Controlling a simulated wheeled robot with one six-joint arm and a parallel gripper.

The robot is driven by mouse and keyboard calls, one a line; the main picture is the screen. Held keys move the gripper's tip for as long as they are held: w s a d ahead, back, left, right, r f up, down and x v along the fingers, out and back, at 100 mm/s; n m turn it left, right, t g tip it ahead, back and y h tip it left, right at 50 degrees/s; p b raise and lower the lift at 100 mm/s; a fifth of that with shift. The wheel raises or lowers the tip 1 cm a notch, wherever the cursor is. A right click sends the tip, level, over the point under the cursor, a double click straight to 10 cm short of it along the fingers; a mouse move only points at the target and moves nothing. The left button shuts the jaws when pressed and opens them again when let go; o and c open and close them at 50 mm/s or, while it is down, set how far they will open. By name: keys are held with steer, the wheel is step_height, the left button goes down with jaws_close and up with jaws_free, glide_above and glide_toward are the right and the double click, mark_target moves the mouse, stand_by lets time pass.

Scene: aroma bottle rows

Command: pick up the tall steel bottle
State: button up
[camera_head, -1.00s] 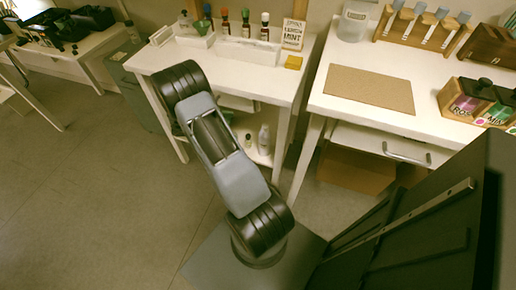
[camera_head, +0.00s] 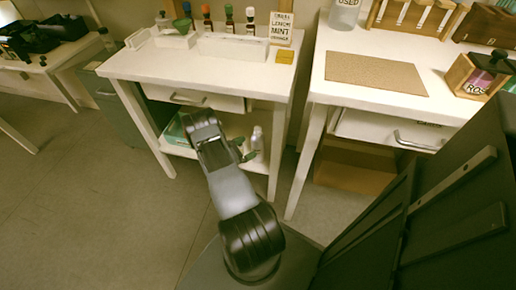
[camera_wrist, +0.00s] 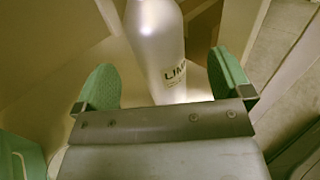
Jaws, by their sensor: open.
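In the head view a pale bottle (camera_head: 256,137) stands on the low shelf under the left table, partly behind my gripper (camera_head: 244,150). My gripper (camera_wrist: 164,82) is open, with one finger to each side of the bottle in the picture. I see no finger touching it. The bottle's top is cut off by the frame and its foot is hidden by my gripper.
The left table (camera_head: 130,65) overhangs the shelf (camera_head: 178,151), with a drawer (camera_head: 195,98) above and a table leg (camera_head: 276,150) to the right. Small bottles (camera_head: 207,18) stand on the tabletop. The right table (camera_head: 440,70) holds a cork mat (camera_head: 375,73).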

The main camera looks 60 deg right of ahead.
mark_target(258, 142)
steer(key=b+x, duration=0.1)
steer(key=x, duration=0.4)
steer(key=shift+w+d+f, duration=0.1)
steer(key=shift+w+f, duration=0.05)
steer(key=shift+w, duration=0.05)
steer(key=shift+s+d, duration=0.35)
steer(key=shift+d, duration=0.3)
steer(key=shift+c, duration=0.5)
steer(key=c, duration=1.3)
